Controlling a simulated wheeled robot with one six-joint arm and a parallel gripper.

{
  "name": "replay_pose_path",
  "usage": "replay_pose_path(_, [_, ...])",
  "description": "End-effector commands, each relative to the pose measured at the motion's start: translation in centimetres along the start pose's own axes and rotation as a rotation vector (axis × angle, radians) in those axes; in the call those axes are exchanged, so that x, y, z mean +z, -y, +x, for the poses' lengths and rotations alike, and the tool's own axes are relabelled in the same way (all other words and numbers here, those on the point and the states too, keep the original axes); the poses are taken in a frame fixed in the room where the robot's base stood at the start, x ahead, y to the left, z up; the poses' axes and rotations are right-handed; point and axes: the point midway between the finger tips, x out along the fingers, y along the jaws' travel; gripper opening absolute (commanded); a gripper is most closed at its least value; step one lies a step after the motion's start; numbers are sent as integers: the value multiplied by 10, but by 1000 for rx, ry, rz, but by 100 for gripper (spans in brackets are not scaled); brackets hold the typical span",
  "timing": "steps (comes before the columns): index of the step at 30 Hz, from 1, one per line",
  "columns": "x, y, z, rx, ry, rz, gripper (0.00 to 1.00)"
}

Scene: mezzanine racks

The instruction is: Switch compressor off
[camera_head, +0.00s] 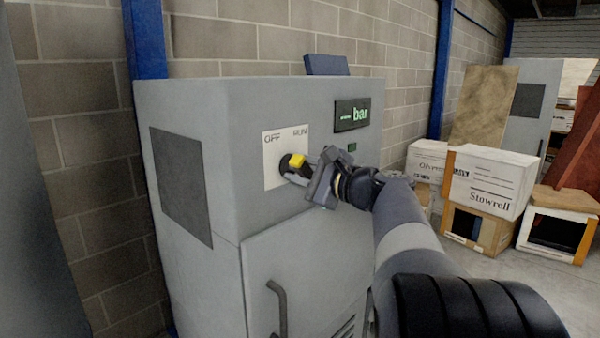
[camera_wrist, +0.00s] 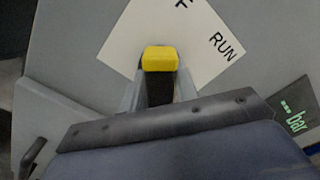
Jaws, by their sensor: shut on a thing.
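The compressor (camera_head: 225,115) is a grey cabinet against the block wall. On its front is a white plate (camera_head: 272,145) marked OFF at left and RUN at right; the plate also shows in the wrist view (camera_wrist: 205,60). A black rotary switch with a yellow handle (camera_head: 296,161) sits on the plate's lower part; the yellow end also shows in the wrist view (camera_wrist: 160,58). My gripper (camera_head: 305,168) is shut on the switch handle, a finger on each side of it. In the head view the gripper hides part of the switch, so I cannot tell its exact setting.
A dark display (camera_head: 352,114) reading "bar" in green and a small green lamp (camera_head: 352,147) are right of the plate. A door handle (camera_head: 278,306) juts out below. Cardboard boxes (camera_head: 490,182) stand on the floor at right, with open floor before them.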

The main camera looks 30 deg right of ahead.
Motion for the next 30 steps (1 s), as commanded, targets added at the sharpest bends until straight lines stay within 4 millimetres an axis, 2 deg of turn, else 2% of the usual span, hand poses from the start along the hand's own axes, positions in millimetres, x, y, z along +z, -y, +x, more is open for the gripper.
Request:
replay_pose_path(7, [1,0,0,1,1,-5,6])
replay_pose_path(8, [1,0,0,1,1,-5,30])
replay_pose_path(15, [0,0,0,0,1,-2,49])
replay_pose_path(23, [0,0,-2,0,0,-1,49])
replay_pose_path(26, [0,1,-10,-2,-1,-1,49])
replay_pose_path(30, [0,1,-34,-3,-4,-2,49])
